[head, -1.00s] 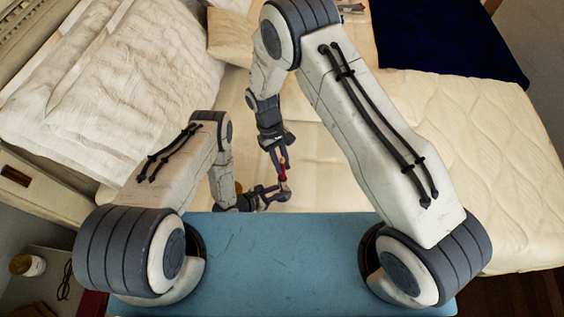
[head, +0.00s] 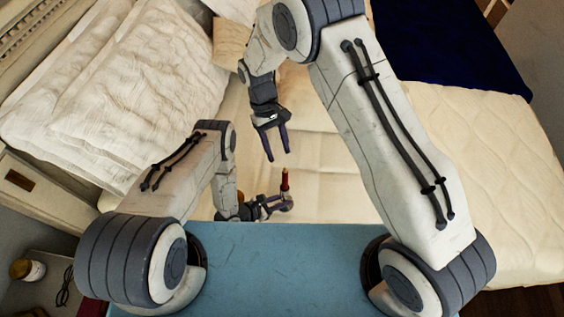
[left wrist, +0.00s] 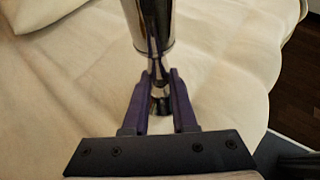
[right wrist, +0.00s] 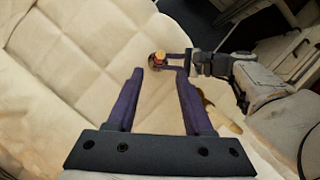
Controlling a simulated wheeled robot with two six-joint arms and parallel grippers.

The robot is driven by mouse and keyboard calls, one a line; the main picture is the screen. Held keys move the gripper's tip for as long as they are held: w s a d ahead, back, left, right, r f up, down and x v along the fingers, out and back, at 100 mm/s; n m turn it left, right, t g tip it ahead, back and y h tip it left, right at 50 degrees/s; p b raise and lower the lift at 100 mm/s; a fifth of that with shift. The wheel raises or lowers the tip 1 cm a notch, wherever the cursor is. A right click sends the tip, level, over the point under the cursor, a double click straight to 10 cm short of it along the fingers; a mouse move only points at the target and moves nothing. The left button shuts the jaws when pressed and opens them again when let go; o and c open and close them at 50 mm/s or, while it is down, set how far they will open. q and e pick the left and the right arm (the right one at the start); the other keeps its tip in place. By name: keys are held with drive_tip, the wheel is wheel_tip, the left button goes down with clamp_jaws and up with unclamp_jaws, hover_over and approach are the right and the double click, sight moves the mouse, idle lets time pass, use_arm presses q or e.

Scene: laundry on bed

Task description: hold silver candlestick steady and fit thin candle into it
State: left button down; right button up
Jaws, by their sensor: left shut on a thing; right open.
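The silver candlestick (left wrist: 150,24) is upright in my left gripper (left wrist: 160,75), its narrow stem between the fingers in the left wrist view. My left gripper (head: 280,204) is shut on it just beyond the blue surface. The thin red candle (head: 285,181) stands upright at the candlestick's top. It also shows from above in the right wrist view (right wrist: 158,57). How deep it sits in the socket is hidden. My right gripper (head: 279,157) is open and empty, above and beyond the candle, apart from it.
The bed's cream cover (head: 335,165) lies below both grippers, with bare room to the right. White pillows (head: 110,90) are at the left and a dark blue cloth (head: 450,40) at the far right. A blue surface (head: 285,265) is in front.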

drive_tip(key=s+r+t+y, duration=0.1)
drive_tip(key=s+r, duration=0.3)
drive_tip(key=r, duration=0.4)
drive_tip(key=s+r+t+y, duration=0.1)
drive_tip(key=s+r, duration=0.2)
drive_tip(key=r, duration=0.5)
drive_tip(key=s+d+r+t, duration=0.1)
drive_tip(key=s+d+r, duration=0.1)
drive_tip(key=s, duration=0.4)
drive_tip(key=s+d+r+y, duration=0.1)
drive_tip(key=s+d+r, duration=0.1)
drive_tip(key=s+d, duration=0.3)
drive_tip(key=shift+s+r+t+y, duration=0.3)
drive_tip(key=shift+s+r+t, duration=0.1)
drive_tip(key=shift+s, duration=0.65)
